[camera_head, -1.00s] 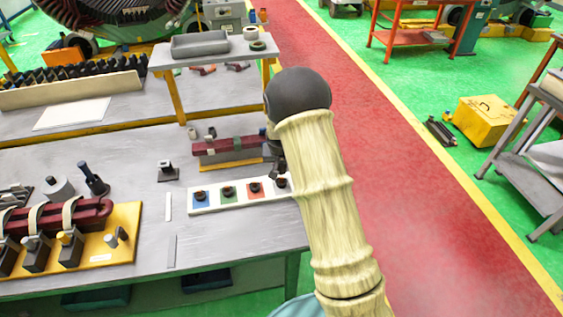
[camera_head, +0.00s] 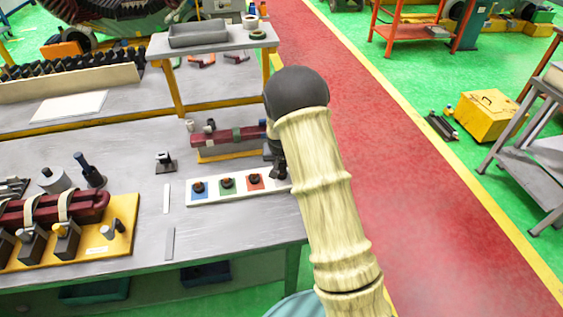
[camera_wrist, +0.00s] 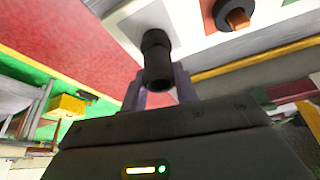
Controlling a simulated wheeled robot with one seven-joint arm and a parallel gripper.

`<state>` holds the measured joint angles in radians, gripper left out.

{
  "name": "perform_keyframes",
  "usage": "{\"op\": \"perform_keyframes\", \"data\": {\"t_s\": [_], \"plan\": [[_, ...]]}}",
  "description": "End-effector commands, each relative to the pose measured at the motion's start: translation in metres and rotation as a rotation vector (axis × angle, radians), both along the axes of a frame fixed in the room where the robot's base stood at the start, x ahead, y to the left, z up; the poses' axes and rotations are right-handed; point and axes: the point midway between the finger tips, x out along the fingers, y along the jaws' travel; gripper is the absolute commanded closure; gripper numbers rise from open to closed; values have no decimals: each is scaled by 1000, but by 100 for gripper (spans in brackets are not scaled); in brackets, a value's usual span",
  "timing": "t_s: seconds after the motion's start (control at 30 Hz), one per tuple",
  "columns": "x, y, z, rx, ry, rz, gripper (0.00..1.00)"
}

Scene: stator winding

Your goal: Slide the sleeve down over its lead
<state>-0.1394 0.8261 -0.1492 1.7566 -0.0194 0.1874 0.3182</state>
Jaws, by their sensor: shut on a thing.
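My gripper (camera_wrist: 158,84) is shut on a black cylindrical sleeve (camera_wrist: 156,58), seen between its two fingers in the wrist view. In the head view my gripper (camera_head: 276,165) is low over the right end of a white strip (camera_head: 212,198). The sleeve's far end is close to the strip's white surface; I cannot tell whether it touches. The lead under the sleeve is hidden. Blue (camera_head: 199,190), green (camera_head: 228,185) and red (camera_head: 256,181) squares on the strip each carry a dark ring. The nearest ring (camera_wrist: 222,22) surrounds a copper-coloured post in the wrist view.
A dark red bar (camera_head: 215,140) on a yellow-edged base lies just behind the strip. A small black stand (camera_head: 165,163) and a yellow fixture (camera_head: 120,240) are to the left. A raised grey shelf (camera_head: 215,46) stands behind. The red aisle is at right.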

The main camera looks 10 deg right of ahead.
Motion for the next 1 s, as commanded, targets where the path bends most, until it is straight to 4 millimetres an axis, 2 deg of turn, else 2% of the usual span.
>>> {"op": "perform_keyframes", "data": {"t_s": [0.03,0.07,0.1,0.17,0.2,0.47,0.63,0.77,1.0], "plan": [[0,0,0,0,0,0,92],[0,0,0,0,0,0,67],[0,0,0,0,0,0,59],[0,0,0,0,0,0,47],[0,0,0,0,0,0,45],[0,0,0,0,0,0,45],[-3,1,8,0,-1,0,45],[-8,2,22,0,-3,0,45],[-23,6,59,0,-4,2,45]]}}
